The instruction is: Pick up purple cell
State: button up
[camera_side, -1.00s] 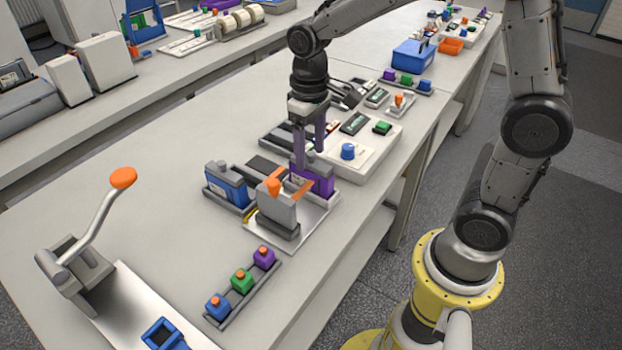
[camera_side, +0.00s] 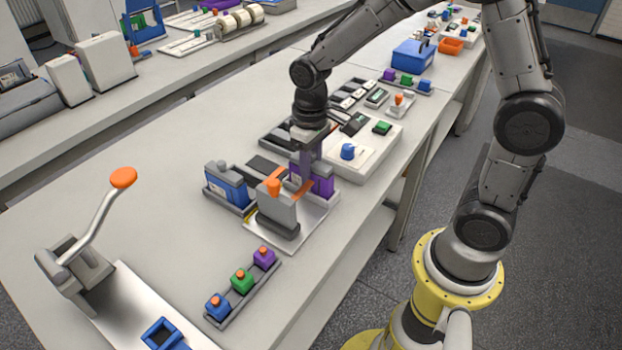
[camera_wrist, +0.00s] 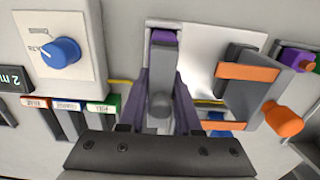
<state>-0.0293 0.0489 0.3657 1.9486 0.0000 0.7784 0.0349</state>
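The purple cell (camera_side: 322,184) stands upright in the dock on the pale plate in the side view. In the wrist view, its purple top end and grey body (camera_wrist: 163,72) lie between my fingers. My gripper (camera_side: 306,172) is down at the cell, with one finger on each side of it in the wrist view (camera_wrist: 162,85). I cannot tell whether the fingers press on it. My gripper hides part of the cell in the side view.
A grey clamp with orange parts (camera_side: 278,212) stands close in front of the cell. A blue cell (camera_side: 228,185) sits left of it. A white panel with a blue knob (camera_side: 347,151) is to the right. A tray of small coloured blocks (camera_side: 241,285) lies nearer.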

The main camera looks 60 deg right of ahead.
grip_shut()
dwell(1.0)
